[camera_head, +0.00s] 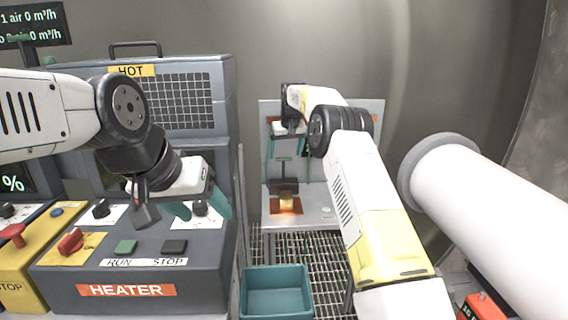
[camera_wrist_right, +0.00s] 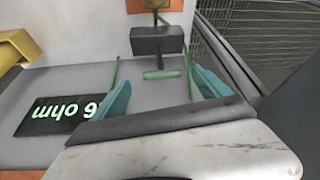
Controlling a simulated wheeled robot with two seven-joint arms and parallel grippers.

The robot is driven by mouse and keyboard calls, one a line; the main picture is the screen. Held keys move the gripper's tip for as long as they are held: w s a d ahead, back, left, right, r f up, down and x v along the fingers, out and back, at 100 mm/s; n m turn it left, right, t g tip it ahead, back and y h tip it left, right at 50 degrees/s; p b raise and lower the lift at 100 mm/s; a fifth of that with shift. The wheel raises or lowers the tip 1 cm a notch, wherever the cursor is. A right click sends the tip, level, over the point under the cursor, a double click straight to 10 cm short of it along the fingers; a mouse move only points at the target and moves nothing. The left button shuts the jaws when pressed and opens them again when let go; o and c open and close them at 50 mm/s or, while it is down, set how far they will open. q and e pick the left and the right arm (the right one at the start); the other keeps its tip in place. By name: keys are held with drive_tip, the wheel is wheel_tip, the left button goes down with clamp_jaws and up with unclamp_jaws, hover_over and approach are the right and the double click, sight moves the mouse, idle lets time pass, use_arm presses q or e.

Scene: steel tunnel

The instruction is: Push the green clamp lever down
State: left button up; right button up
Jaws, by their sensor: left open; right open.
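In the right wrist view a small green bar (camera_wrist_right: 162,74), which looks like the clamp lever's handle, lies below a dark block (camera_wrist_right: 158,40). Thin green strips stand to either side. My right gripper (camera_wrist_right: 160,80) is open, its teal fingertips left and right of the green bar; I cannot tell whether they touch anything. My left gripper (camera_head: 200,209) is open and empty above the heater console.
The heater console (camera_head: 125,272) with knobs and buttons stands at the left. A teal bin (camera_head: 276,281) sits at the front centre. A thick white pipe (camera_head: 490,215) crosses at right.

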sight(285, 161)
drive_tip(key=x, duration=0.6)
drive_tip(key=shift+w, duration=0.1)
drive_tip(key=shift+d, duration=0.15)
clamp_jaws()
